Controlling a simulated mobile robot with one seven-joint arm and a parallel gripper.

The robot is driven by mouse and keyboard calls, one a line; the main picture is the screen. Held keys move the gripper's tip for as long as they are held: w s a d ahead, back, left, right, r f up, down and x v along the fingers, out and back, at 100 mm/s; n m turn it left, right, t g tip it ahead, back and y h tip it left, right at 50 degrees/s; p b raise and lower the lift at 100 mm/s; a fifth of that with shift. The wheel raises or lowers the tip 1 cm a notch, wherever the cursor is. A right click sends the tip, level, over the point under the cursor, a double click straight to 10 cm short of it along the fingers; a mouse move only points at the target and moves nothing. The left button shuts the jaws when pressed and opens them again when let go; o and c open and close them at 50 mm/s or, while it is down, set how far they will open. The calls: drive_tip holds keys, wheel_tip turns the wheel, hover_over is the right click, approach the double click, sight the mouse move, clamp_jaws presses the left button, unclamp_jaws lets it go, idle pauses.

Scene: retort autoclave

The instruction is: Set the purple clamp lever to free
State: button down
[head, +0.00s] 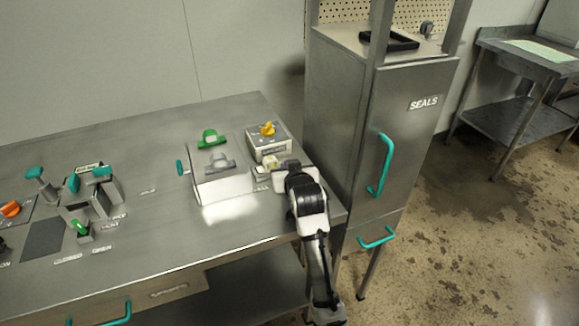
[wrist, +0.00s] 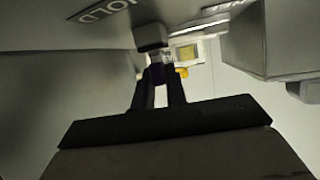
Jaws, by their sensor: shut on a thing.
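My gripper (head: 284,167) is over the right end of the steel bench, beside the box with the yellow knob. In the wrist view my gripper (wrist: 158,76) is shut, with its two dark fingers close together. A small dark purple-blue piece shows between the fingertips, which I take for the purple clamp lever (wrist: 157,71). In the head view my arm and gripper hide the lever. A "HOLD" label (wrist: 105,10) shows at the upper left of the wrist view.
A box with a yellow knob (head: 267,129) and a housing with a green handle (head: 208,138) stand close by on the bench (head: 150,225). A steel cabinet (head: 405,120) marked SEALS stands right of the bench. Teal-handled fixtures (head: 90,190) are at the left.

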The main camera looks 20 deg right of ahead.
drive_tip(key=m+h+p, duration=0.1)
drive_tip(key=h, duration=0.1)
drive_tip(key=a+m+g+h+p, duration=0.1)
drive_tip(key=m, duration=0.1)
drive_tip(key=shift+w+r+h, duration=0.15)
drive_tip(key=shift+h, duration=0.25)
drive_tip(key=m+g+h+p, duration=0.1)
drive_tip(key=m+h, duration=0.1)
drive_tip(key=shift+m+g, duration=0.3)
drive_tip(key=shift+m, duration=0.1)
drive_tip(key=shift+w+m+g+h, duration=0.15)
drive_tip(key=shift+m+g+h, duration=0.65)
drive_tip(key=shift+m+h, duration=0.35)
drive_tip(key=shift+h, duration=0.25)
drive_tip(key=c, duration=1.4)
unclamp_jaws()
drive_tip(key=shift+d, duration=0.1)
drive_tip(key=shift+c, duration=0.2)
drive_tip(key=b+v, duration=0.2)
drive_tip(key=v, duration=1.1)
drive_tip(key=shift+a+r+b, duration=0.3)
drive_tip(key=shift+a+b, duration=0.05)
